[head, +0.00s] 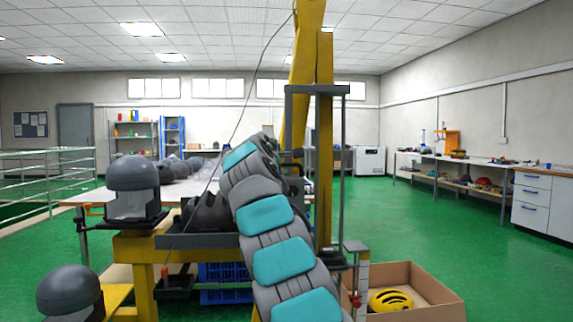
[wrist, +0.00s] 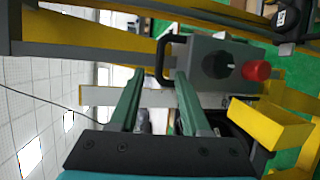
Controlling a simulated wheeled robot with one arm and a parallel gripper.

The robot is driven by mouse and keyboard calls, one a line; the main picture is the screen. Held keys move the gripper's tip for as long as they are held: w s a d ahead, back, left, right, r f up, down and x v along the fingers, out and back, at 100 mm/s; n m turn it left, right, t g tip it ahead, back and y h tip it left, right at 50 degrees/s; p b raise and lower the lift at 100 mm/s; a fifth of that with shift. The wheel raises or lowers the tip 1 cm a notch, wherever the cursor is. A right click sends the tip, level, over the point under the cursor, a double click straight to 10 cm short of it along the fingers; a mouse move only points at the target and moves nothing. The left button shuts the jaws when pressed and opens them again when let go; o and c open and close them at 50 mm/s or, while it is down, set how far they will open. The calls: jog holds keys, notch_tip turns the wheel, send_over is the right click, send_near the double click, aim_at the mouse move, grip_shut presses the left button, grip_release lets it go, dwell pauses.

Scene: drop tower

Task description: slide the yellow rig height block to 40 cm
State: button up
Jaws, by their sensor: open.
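The yellow rig (head: 325,130) stands behind my arm in the head view, with a grey frame around its upright. In the wrist view a grey box (wrist: 215,62) with a black knob, a red button (wrist: 257,70) and a black handle (wrist: 165,58) is in front of my gripper (wrist: 158,88). I cannot tell whether this box is the height block, and I cannot read a height scale. The two green fingers are apart, with the handle's end just beyond their tips and nothing clearly held. In the head view my arm hides most of the gripper.
A dark helmet on a headform (head: 133,188) stands at left, another (head: 70,292) lower left. A cardboard box (head: 425,290) with a yellow helmet (head: 390,300) is on the floor at right. A short post with a grey cap (head: 356,246) stands beside it. Green floor is clear at right.

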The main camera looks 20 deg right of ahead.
aim_at(289, 165)
jog(key=shift+p+x, duration=0.5)
jog(key=shift+x, duration=0.7)
jog(key=shift+w+d+p, duration=0.3)
jog(key=shift+w+p, duration=0.15)
jog(key=shift+w, duration=0.1)
jog(key=shift+w+d+f+p, duration=0.3)
jog(key=shift+w+d, duration=0.2)
grip_shut()
